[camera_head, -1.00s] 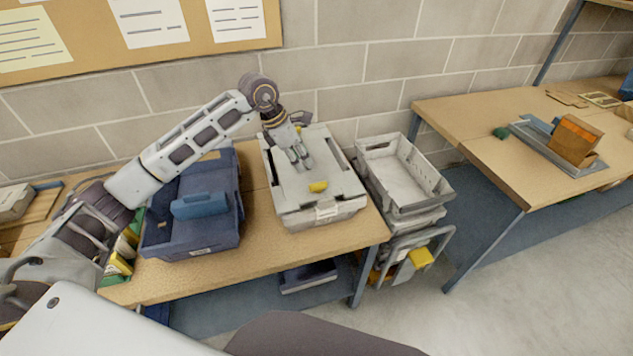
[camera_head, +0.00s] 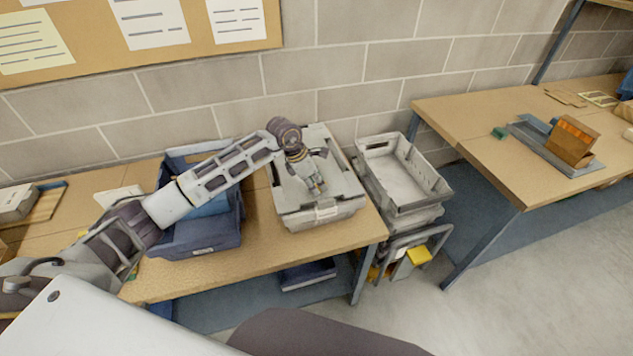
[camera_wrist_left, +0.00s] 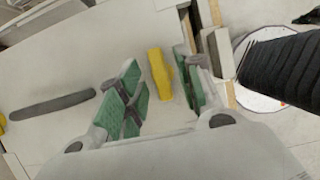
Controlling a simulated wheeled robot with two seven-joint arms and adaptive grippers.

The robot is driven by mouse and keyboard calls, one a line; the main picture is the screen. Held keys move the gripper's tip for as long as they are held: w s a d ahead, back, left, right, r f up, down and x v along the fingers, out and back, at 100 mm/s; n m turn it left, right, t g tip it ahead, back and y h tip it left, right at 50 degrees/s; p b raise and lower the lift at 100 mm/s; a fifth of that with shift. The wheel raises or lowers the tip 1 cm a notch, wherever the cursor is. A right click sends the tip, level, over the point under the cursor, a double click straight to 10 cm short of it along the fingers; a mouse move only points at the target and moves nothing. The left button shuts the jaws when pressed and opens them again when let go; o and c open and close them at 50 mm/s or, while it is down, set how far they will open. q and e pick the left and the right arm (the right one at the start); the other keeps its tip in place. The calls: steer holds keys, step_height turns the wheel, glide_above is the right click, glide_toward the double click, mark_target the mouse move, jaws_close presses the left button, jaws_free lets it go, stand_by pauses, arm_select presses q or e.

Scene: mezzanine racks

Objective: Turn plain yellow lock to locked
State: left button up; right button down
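The yellow lock (camera_wrist_left: 160,75) is a small plain bar on the pale grey case (camera_head: 342,207). In the head view my gripper hides it. My left gripper (camera_head: 318,188) points down over the front of the case lid. In the left wrist view its green-padded fingers (camera_wrist_left: 162,88) are apart, with the lock between them and nearer the right-hand finger. I cannot tell whether a finger touches it. A second yellow piece (camera_wrist_left: 2,123) shows at the left edge of the wrist view. My right gripper is not in view.
A blue bin (camera_head: 215,242) stands left of the case, partly under my left arm. Grey stacked crates (camera_head: 408,205) stand on the right. The wooden table (camera_head: 270,255) has a clear strip in front. A brick wall is close behind.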

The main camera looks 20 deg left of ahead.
arm_select(q)
steer(key=shift+d+f, duration=0.1)
steer(key=shift+f, duration=0.15)
steer(key=shift+c, duration=0.2)
jaws_close()
